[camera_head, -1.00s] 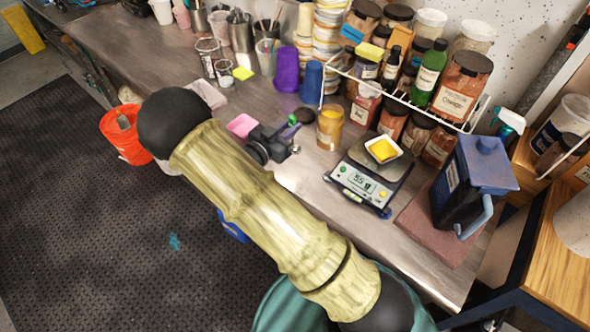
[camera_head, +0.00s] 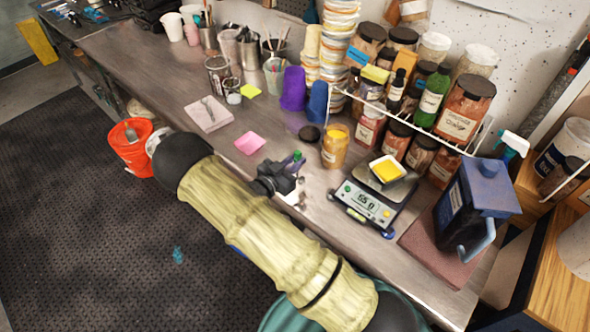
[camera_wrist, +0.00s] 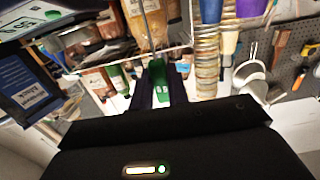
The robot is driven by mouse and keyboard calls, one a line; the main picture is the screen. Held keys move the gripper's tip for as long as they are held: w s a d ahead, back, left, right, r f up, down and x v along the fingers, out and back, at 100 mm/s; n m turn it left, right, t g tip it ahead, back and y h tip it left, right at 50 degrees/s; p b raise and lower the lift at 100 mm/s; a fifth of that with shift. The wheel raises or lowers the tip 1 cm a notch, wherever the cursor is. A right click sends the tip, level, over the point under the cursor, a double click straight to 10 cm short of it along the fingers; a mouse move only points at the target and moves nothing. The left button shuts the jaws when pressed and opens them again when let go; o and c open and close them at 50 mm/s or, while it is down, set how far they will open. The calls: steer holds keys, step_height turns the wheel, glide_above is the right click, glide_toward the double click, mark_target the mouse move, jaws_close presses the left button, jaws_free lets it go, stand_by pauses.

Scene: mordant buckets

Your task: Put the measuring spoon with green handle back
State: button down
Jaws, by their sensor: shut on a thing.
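My gripper (camera_head: 292,168) is over the front part of the metal worktop, left of the scale. It is shut on the green handle (camera_head: 297,155) of the measuring spoon. In the wrist view the green handle (camera_wrist: 158,82) sits between the two dark fingers, and a thin metal stem runs on from it to the top edge. The spoon's bowl cannot be made out. A jar of yellow-orange powder (camera_head: 335,147) stands just right of and behind the gripper, with a round black lid (camera_head: 309,133) beside it.
The digital scale (camera_head: 368,203) holds a white dish of yellow powder (camera_head: 387,171). A wire rack (camera_head: 430,127) of jars stands behind. A pink note (camera_head: 250,143), a pale square with a small utensil (camera_head: 208,114) and purple and blue cups (camera_head: 293,88) lie around. A blue-lidded jug (camera_head: 470,200) is at right.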

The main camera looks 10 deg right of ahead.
steer(key=shift+f+p, duration=0.5)
steer(key=shift+f, duration=1.45)
steer(key=shift+f, duration=0.2)
steer(key=c, duration=1.4)
jaws_free()
steer(key=shift+o, duration=0.2)
steer(key=shift+r, duration=0.15)
steer(key=b+v, duration=0.3)
steer(key=v, duration=0.9)
steer(key=shift+b, duration=0.4)
